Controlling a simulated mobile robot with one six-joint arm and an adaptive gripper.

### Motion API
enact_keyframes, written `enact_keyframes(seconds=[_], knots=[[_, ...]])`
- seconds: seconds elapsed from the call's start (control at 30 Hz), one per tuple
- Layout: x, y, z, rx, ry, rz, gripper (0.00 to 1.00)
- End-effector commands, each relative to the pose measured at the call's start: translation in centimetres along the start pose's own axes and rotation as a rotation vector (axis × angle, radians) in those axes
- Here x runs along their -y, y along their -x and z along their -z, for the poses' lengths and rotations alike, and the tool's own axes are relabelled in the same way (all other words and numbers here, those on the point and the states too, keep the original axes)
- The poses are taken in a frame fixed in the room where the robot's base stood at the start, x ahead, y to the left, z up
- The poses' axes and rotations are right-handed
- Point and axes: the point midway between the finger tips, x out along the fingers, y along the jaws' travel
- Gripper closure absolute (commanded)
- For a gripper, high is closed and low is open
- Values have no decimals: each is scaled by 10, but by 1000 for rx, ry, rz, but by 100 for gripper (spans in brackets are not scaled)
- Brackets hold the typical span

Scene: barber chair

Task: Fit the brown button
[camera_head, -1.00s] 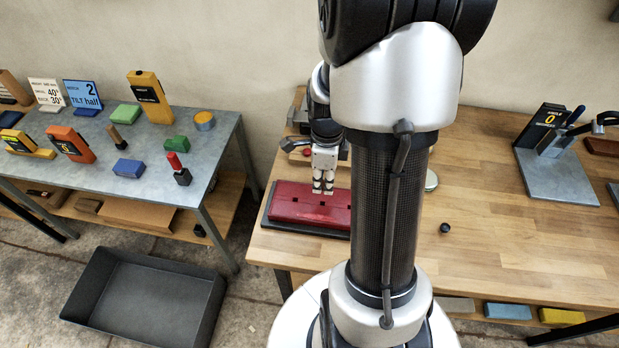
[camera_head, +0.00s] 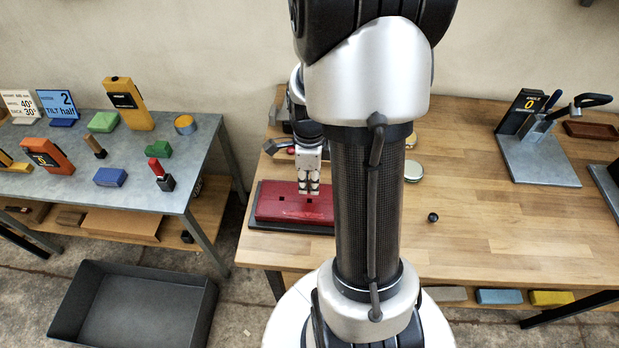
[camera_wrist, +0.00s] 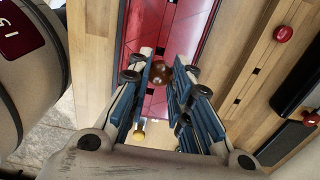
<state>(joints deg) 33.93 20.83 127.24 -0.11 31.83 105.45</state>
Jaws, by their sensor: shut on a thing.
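My gripper (camera_head: 309,192) points down over the red pad (camera_head: 270,208), which lies on a dark base on the wooden bench. In the wrist view the fingers (camera_wrist: 168,76) are shut on a round, glossy brown button (camera_wrist: 161,72). The red pad (camera_wrist: 150,30) lies beyond it, with small dark square holes and thin seam lines. I cannot tell whether the button touches the pad. In the head view the fingers hide the button, and my arm hides the right end of the pad.
A small black knob (camera_head: 433,217) lies on the wooden bench (camera_head: 480,235) to the right of my arm. A round tin (camera_head: 413,171) stands behind it. A grey clamp stand (camera_head: 540,160) is at the back right. A red button (camera_wrist: 284,33) shows in the wrist view.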

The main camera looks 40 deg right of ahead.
Motion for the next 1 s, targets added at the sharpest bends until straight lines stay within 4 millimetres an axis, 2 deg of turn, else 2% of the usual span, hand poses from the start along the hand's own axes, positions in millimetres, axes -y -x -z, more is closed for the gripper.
enact_keyframes(seconds=[1.0], knots=[[0,-42,0,0,0,0,93]])
